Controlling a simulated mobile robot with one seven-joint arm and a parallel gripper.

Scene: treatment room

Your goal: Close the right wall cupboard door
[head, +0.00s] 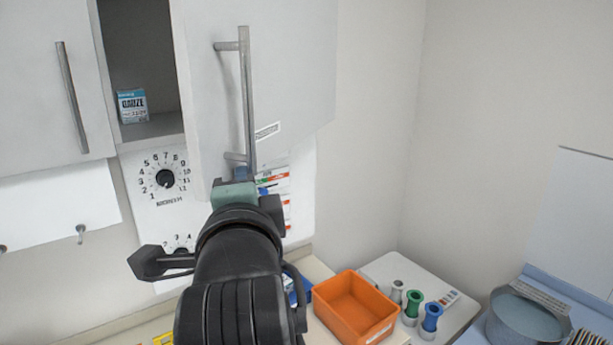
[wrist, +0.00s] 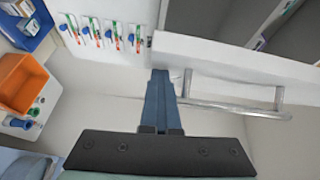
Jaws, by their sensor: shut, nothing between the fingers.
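The right wall cupboard door (head: 285,70) stands partly open in the head view, with a dark gap showing the cupboard inside (head: 140,50) to its left. Its vertical bar handle (head: 247,95) is on the outer face, and it also shows in the wrist view (wrist: 235,103). My gripper (head: 238,178) is at the lower end of the door, close below the handle.
The left cupboard door (head: 35,90) is shut. A gauze box (head: 132,106) stands on the shelf inside. A dial panel (head: 160,185) is on the wall below. An orange bin (head: 355,306) and green and blue-topped items (head: 431,317) stand below right. The wall right of the door is clear.

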